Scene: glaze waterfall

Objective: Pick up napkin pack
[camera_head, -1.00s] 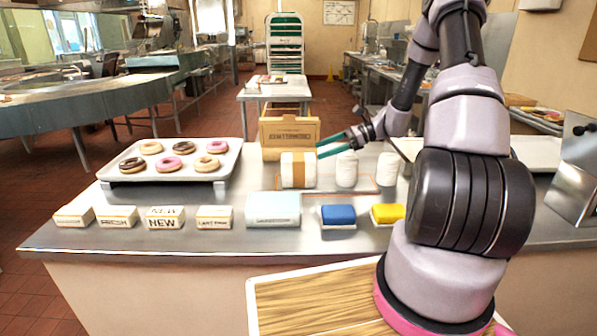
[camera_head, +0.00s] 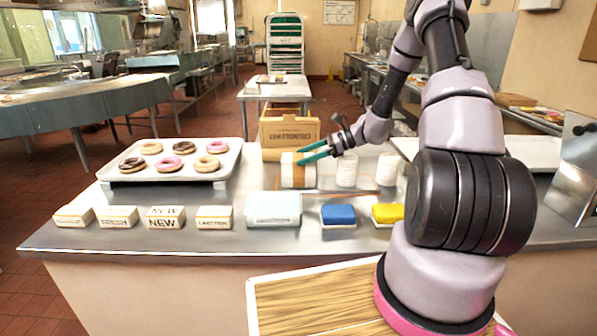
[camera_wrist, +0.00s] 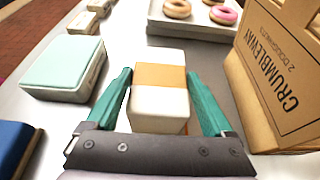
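The napkin pack, a white block with a tan band (camera_head: 290,178), stands upright on the steel counter in front of the brown carton. It also shows in the wrist view (camera_wrist: 160,103), between the two teal fingers. My gripper (camera_head: 301,157) is open and reaches in from the right at the pack's upper part. In the wrist view my gripper (camera_wrist: 160,80) has one finger on each side of the pack. I cannot tell whether the fingers touch it.
The brown carton (camera_head: 290,132) stands close behind the pack. White rolls (camera_head: 347,170) stand to its right. A pale blue box (camera_head: 273,209), a blue sponge (camera_head: 338,215) and a yellow one (camera_head: 387,213) lie in front. A doughnut tray (camera_head: 228,165) is at left.

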